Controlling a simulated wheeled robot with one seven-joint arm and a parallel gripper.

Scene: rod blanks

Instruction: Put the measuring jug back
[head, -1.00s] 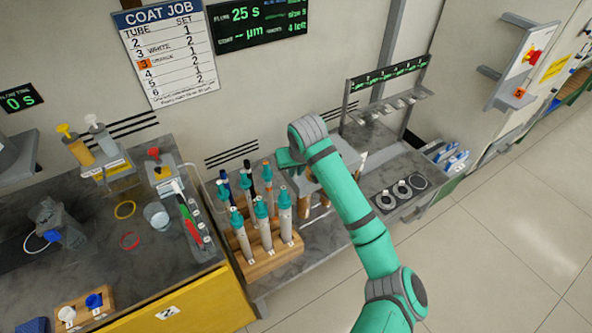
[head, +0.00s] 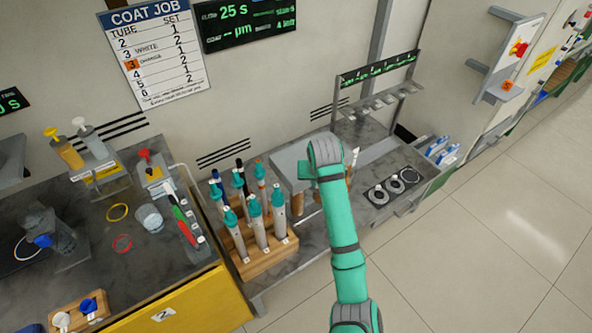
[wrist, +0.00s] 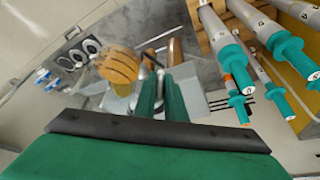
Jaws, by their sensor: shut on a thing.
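My gripper (wrist: 164,90) shows in the wrist view with its green fingers close together. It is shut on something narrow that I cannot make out. In the head view my arm hides the gripper and what it holds, above the right bench. A rounded amber body with a row of dark marks (wrist: 118,65) is just left of the fingertips in the wrist view; I cannot tell whether it is held. A clear open vessel, perhaps the measuring jug (head: 150,218), stands on the left bench in the head view, away from my gripper.
A wooden rack (head: 262,262) of teal-topped tubes stands left of my arm; tubes also show close by in the wrist view (wrist: 285,45). A grey hook stand (head: 378,100) is behind. A dark panel with round rings (head: 395,187) lies to the right. Floor is clear at right.

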